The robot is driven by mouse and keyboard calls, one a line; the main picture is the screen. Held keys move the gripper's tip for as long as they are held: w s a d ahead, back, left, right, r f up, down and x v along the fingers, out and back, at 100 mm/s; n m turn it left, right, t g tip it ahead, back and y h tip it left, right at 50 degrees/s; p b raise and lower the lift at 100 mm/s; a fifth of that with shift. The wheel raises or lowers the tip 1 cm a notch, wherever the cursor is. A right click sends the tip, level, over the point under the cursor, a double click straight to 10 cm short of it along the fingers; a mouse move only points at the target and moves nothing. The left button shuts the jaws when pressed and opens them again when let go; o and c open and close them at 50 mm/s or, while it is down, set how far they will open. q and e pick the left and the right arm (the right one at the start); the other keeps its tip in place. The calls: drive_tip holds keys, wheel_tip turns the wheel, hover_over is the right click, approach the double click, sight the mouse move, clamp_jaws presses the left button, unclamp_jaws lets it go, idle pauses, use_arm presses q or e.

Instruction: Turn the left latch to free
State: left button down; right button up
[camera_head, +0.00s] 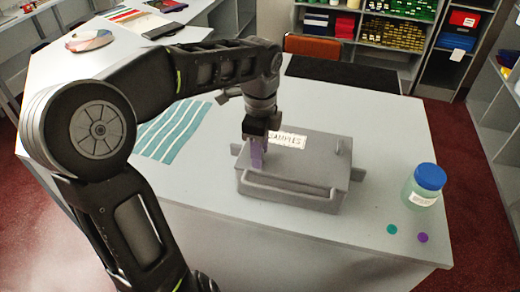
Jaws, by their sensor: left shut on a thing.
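A grey sample case (300,196) with a label reading "SAMPLES" (287,140) sits on the counter. My left gripper (257,160) points down at the left part of the case's top. It is shut on the left latch, which is mostly hidden by the fingers, so its angle cannot be told. A purple part (257,154) shows at the fingertips. A small grey upright latch (340,147) stands at the right part of the case's top, with nothing touching it. My right gripper is not in view.
A jar with a blue lid (429,177) stands right of the case. A teal disc (392,229) and a purple disc (423,237) lie near the counter's (330,238) front right edge. Teal striped swatches (174,130) lie behind my left arm. Shelves (395,28) stand behind.

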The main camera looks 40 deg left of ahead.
use_arm(q)
drive_tip(key=shift+n, duration=0.3)
drive_tip(key=n+b, duration=0.1)
drive_tip(key=n, duration=0.3)
drive_tip(key=n+b, duration=0.1)
drive_tip(key=n, duration=0.3)
drive_tip(key=shift+n, duration=0.3)
drive_tip(key=n+b, duration=0.1)
drive_tip(key=n, duration=0.3)
drive_tip(key=shift+n, duration=2.5)
drive_tip(key=c, duration=0.8)
unclamp_jaws()
drive_tip(key=shift+c, duration=0.2)
